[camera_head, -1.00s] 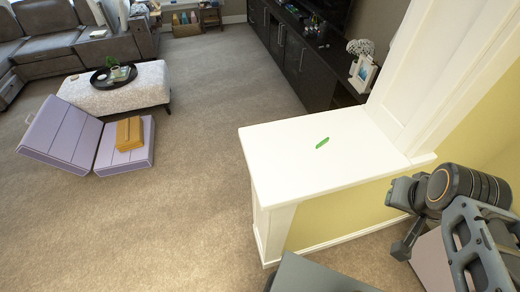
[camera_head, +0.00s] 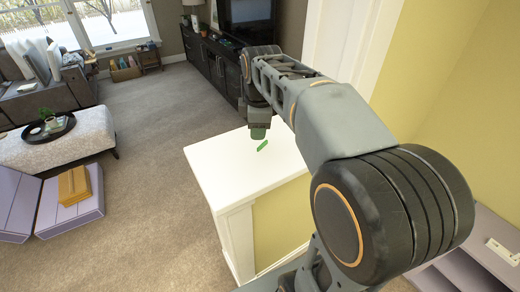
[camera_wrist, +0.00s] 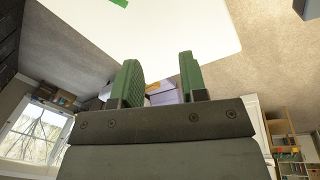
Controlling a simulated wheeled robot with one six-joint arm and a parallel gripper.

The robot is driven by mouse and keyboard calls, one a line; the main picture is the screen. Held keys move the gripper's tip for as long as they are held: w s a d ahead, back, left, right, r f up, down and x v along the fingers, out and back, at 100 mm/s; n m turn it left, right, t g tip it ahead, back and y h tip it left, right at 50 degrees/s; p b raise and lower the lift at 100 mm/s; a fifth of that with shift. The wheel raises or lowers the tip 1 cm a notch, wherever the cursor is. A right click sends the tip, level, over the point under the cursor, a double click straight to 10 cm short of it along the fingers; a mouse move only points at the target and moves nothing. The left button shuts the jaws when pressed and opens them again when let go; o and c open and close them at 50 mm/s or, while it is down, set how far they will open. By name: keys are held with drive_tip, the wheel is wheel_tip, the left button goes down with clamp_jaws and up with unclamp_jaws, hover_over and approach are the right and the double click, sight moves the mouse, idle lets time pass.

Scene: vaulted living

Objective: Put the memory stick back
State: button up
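The memory stick, a small green bar (camera_head: 263,145), lies flat on the white ledge top (camera_head: 225,165). In the wrist view a bit of the green stick (camera_wrist: 119,2) shows at the top edge, cut off by the frame. My gripper (camera_head: 258,132) is over the ledge, just above and left of the stick in the head view. In the wrist view my gripper (camera_wrist: 160,80) has its two green fingers wide apart with nothing between them. Whether the fingers touch the ledge cannot be told.
A patterned ottoman (camera_head: 60,152) holds a dark round tray. A dark cabinet (camera_head: 212,65) stands along the back wall. Open carpet (camera_head: 150,200) lies left of the ledge.

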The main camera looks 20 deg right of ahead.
drive_tip(key=w+d+f+n+g+b, duration=0.15)
drive_tip(key=w+d+n, duration=0.25)
drive_tip(key=w+n, duration=0.45)
drive_tip(key=n, duration=0.2)
hover_over(261, 145)
drive_tip(key=shift+g, duration=0.25)
drive_tip(key=f, duration=0.8)
drive_tip(key=shift+s+a+f, duration=0.1)
drive_tip(key=shift+s+f, duration=0.05)
drive_tip(key=shift+s, duration=0.2)
drive_tip(key=shift+w+f+p, duration=0.15)
drive_tip(key=shift+f+p, duration=0.3)
drive_tip(key=shift+f, duration=0.9)
drive_tip(key=shift+w+f+p, duration=0.15)
drive_tip(key=shift+f+p, duration=0.25)
drive_tip(key=shift+f, duration=0.9)
drive_tip(key=shift+c, duration=0.4)
clamp_jaws()
